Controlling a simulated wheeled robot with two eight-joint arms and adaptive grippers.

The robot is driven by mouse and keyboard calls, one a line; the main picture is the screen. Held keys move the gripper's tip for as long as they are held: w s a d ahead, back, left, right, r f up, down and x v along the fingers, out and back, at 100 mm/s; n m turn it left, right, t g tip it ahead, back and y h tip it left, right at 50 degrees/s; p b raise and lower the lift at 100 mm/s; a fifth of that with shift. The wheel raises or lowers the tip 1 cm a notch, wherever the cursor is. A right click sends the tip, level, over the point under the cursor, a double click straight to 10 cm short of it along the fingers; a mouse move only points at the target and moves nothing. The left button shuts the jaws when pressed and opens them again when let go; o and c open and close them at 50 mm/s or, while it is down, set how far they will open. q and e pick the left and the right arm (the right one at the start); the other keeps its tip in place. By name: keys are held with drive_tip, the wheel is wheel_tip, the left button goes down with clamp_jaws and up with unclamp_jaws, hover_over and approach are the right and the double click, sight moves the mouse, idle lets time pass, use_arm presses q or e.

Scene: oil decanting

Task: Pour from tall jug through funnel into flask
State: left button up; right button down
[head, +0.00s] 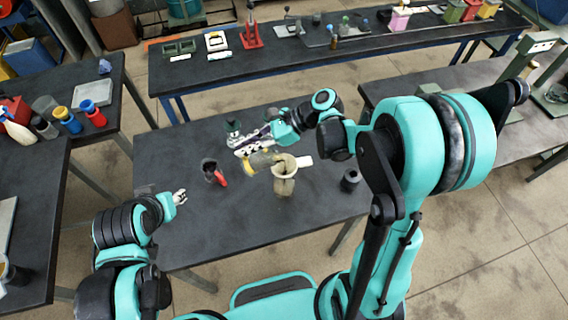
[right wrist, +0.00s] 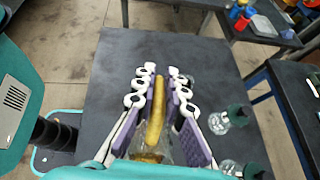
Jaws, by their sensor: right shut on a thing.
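My right gripper (head: 243,146) reaches over the middle of the table, its fingers pointing left. In the right wrist view its purple-padded fingers (right wrist: 160,98) close around a clear jug with golden oil (right wrist: 156,125). In the head view the tall jug (head: 260,161) looks tilted, close to the wide pale mouth of the funnel (head: 285,163). The flask (head: 284,186) is below the funnel. I cannot tell whether oil is flowing. My left gripper (head: 181,197) is empty at the table's left edge; its finger gap is too small to judge.
A dark jug with a red handle (head: 212,171) stands left of the funnel. A black cup (head: 350,180) stands to the right. Green-topped glass vessels (right wrist: 220,121) stand on the table's far side. The front of the table (head: 230,225) is clear.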

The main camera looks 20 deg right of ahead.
drive_tip(key=shift+d, duration=0.1)
drive_tip(key=shift+r+p, duration=0.2)
drive_tip(key=shift+p, duration=0.1)
drive_tip(key=shift+a+h+p, duration=0.8)
drive_tip(key=shift+h+p, duration=0.2)
drive_tip(key=shift+p, duration=0.05)
drive_tip(key=shift+a+f+h, duration=0.25)
drive_tip(key=shift+f+h, duration=0.35)
drive_tip(key=shift+f, duration=0.3)
drive_tip(key=shift+a, duration=0.15)
drive_tip(key=shift+f, duration=0.1)
drive_tip(key=shift+w+d, duration=0.15)
drive_tip(key=shift+d, duration=0.05)
drive_tip(key=shift+a, duration=0.15)
